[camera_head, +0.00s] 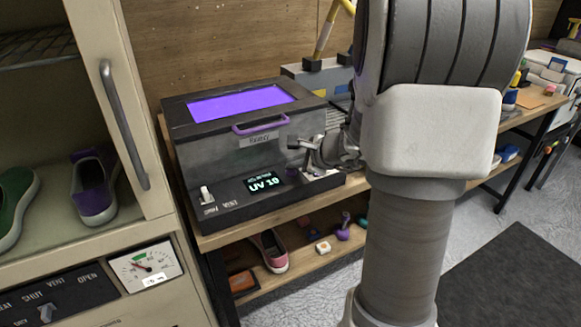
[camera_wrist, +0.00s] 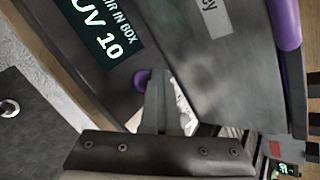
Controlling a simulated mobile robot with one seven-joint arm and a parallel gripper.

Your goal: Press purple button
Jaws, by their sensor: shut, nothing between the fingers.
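The purple button (camera_wrist: 141,79) shows in the wrist view as a small round knob on the dark front panel of the UV box, just beside the lit display (camera_wrist: 108,32). My gripper (camera_wrist: 158,76) is shut and empty, its fingertips next to the button and partly overlapping it in the picture. I cannot tell whether they touch it. In the head view my gripper (camera_head: 294,143) is at the right front of the UV box (camera_head: 225,152). The display (camera_head: 264,182) reads "UV 10".
The box has a glowing purple window (camera_head: 240,102) and a purple handle (camera_head: 261,124). A toggle switch (camera_head: 205,193) is at its front left. A cabinet (camera_head: 100,235) with shoes inside stands at left. A lower shelf holds a pink shoe (camera_head: 270,251) and small items.

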